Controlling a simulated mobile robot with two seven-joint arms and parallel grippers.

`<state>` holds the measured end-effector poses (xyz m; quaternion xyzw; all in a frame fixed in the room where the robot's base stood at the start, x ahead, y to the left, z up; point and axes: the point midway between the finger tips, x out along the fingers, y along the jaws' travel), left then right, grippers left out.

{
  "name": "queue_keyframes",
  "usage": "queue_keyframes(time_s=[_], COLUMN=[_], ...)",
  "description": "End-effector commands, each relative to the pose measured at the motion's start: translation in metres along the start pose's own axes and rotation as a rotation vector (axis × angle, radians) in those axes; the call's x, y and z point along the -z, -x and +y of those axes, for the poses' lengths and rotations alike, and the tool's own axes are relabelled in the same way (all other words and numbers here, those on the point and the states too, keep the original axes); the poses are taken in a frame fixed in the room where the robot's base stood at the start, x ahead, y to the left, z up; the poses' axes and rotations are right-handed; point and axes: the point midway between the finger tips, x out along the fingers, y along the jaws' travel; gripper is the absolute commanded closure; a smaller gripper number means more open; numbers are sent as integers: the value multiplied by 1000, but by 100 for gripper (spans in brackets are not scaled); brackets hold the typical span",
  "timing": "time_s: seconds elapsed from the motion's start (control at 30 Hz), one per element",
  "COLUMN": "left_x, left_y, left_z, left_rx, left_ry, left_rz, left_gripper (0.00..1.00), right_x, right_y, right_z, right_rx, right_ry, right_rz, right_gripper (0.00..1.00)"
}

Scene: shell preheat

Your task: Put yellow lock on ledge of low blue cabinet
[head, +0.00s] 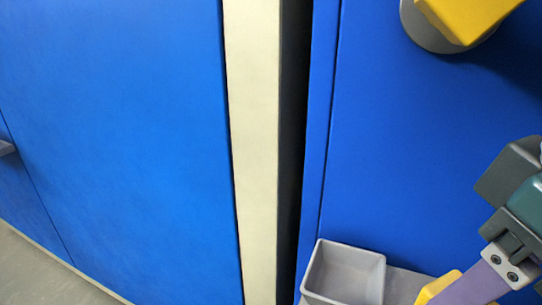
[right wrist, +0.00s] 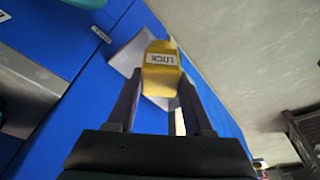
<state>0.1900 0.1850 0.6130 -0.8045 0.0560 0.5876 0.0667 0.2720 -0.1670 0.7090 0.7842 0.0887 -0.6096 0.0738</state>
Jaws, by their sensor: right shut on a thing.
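The yellow lock (right wrist: 160,72), with a "LOCK" label, sits between the two fingers of my right gripper (right wrist: 159,90) in the right wrist view. The gripper is shut on it. In the head view a part of the yellow lock (head: 438,287) shows at the bottom right, behind a purple finger of my right gripper (head: 462,291). The grey ledge (head: 402,284) of the blue cabinet (head: 400,160) lies beside the lock; it also shows behind the lock in the right wrist view (right wrist: 126,56). I cannot tell whether lock and ledge touch. My left gripper is not in view.
A grey open bin (head: 345,268) stands at the ledge's left end. A yellow handle on a grey round base (head: 466,18) sticks out from the cabinet above. A cream post (head: 255,150) and a dark gap separate this cabinet from another blue panel (head: 110,130) at left.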

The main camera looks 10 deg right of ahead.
Motion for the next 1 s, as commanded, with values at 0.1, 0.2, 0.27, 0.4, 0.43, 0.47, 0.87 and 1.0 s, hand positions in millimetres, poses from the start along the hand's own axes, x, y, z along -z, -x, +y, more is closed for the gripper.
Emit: queue_keyframes(time_s=[0.1, 0.2, 0.27, 0.4, 0.43, 0.47, 0.87, 1.0], left_x=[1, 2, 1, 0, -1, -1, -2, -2], left_y=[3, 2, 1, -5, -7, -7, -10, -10], left_z=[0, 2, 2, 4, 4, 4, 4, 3], left_rx=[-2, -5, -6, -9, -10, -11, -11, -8], left_ry=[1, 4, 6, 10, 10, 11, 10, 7], left_rz=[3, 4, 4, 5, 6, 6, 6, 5], left_gripper=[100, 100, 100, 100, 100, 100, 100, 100], right_x=[7, 15, 23, 33, 31, 30, 30, 30], right_y=[1, -1, -4, -14, -18, -20, -24, -24], right_z=[7, 15, 23, 36, 35, 35, 35, 35], right_rx=[0, 0, -2, 4, 3, 3, 1, 1], right_ry=[-1, -5, -6, -2, 0, 0, 1, 0], right_rz=[-2, 0, -1, -5, -4, -4, -1, -2], right_gripper=[100, 100, 100, 100, 100, 100, 100, 40])
